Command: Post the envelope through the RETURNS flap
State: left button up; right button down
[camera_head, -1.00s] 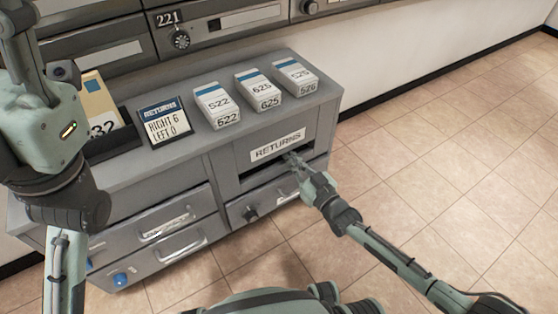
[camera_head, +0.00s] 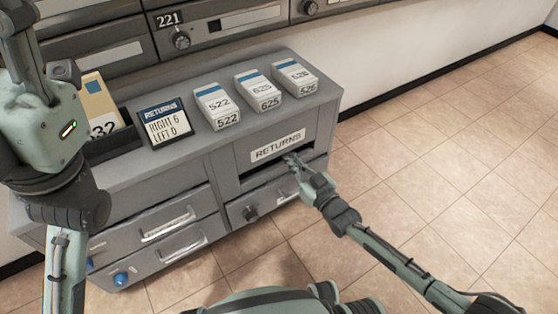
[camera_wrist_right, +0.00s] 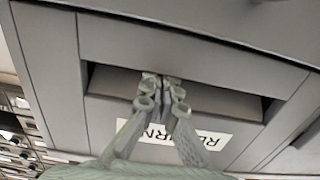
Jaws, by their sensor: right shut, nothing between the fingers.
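The tan envelope (camera_head: 97,100) with a blue square stands in a dark tray (camera_head: 113,146) on the left of the cabinet top, partly hidden by my left arm. Digits ending in "32" show at its lower part. The RETURNS flap (camera_head: 247,163) is in the cabinet front, with a white label and a dark gap along its lower edge. It also shows upside down in the wrist view (camera_wrist_right: 108,83). My right gripper (camera_head: 290,160) is shut and empty, its fingertips (camera_wrist_right: 162,82) at the flap's lower edge. My left gripper is out of view.
A RETURNS sign (camera_head: 164,122) reads "RIGHT 6, LEFT 0". Several white numbered boxes, one being (camera_head: 217,106), line the cabinet top. A drawer (camera_head: 265,200) with a dark knob (camera_head: 250,213) is below the flap. Open tiled floor (camera_head: 440,150) lies to the right.

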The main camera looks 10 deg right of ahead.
jog(key=shift+p, duration=0.5)
dwell(1.6)
jog(key=shift+s+d, duration=0.15)
jog(key=shift+s, duration=0.25)
jog(key=p+v, duration=0.4)
jog(key=v, duration=0.7)
jog(key=shift+p, duration=0.4)
dwell(1.2)
